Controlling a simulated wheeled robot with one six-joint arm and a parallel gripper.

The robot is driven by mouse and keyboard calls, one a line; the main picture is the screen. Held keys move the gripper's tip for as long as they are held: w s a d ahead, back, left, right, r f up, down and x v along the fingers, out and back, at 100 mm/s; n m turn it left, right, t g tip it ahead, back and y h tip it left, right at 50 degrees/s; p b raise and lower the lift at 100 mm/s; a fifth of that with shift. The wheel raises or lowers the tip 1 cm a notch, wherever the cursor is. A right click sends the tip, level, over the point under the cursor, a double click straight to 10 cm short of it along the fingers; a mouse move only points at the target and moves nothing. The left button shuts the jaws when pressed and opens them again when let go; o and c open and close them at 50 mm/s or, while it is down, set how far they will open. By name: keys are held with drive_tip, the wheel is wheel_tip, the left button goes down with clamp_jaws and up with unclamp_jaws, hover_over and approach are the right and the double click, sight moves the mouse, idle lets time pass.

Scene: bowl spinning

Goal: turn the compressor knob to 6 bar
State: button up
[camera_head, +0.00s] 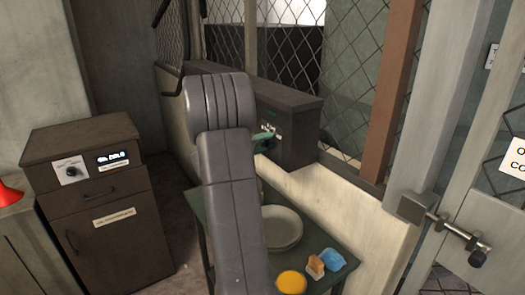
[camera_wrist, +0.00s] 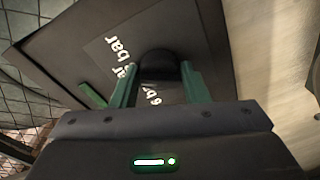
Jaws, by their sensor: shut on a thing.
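The compressor knob (camera_wrist: 158,65) is dark and round, on a dark panel (camera_wrist: 65,48) in the wrist view. My gripper (camera_wrist: 158,76) has its green fingers on both sides of the knob and is shut on it.
A green table (camera_head: 325,250) below my arm bears a pale bowl (camera_head: 284,228), a yellow round thing (camera_head: 291,283), and small orange (camera_head: 315,266) and blue (camera_head: 331,261) things. A brown cabinet (camera_head: 105,205) with a dial and display stands left. A mesh fence (camera_head: 350,50) rises behind.

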drive_tip(key=n, duration=0.5)
drive_tip(key=n+g+p, duration=0.1)
drive_tip(key=n, duration=0.3)
drive_tip(key=n+g, duration=0.1)
drive_tip(key=n, duration=0.4)
drive_tip(key=shift+w+a+r+n+h+p, duration=0.15)
drive_tip(key=shift+w+r+n+h+p, duration=0.05)
drive_tip(key=shift+r+n+h+p, duration=0.15)
idle(0.5)
drive_tip(key=o, duration=0.9)
drive_tip(key=shift+f+n, duration=0.15)
drive_tip(key=shift+n, duration=0.1)
drive_tip(key=b+v, duration=0.2)
drive_tip(key=v, duration=1.1)
drive_tip(key=shift+s+a+r, duration=0.1)
drive_tip(key=shift+a+r, duration=0.1)
drive_tip(key=shift+a, duration=0.2)
drive_tip(key=shift+d, duration=0.1)
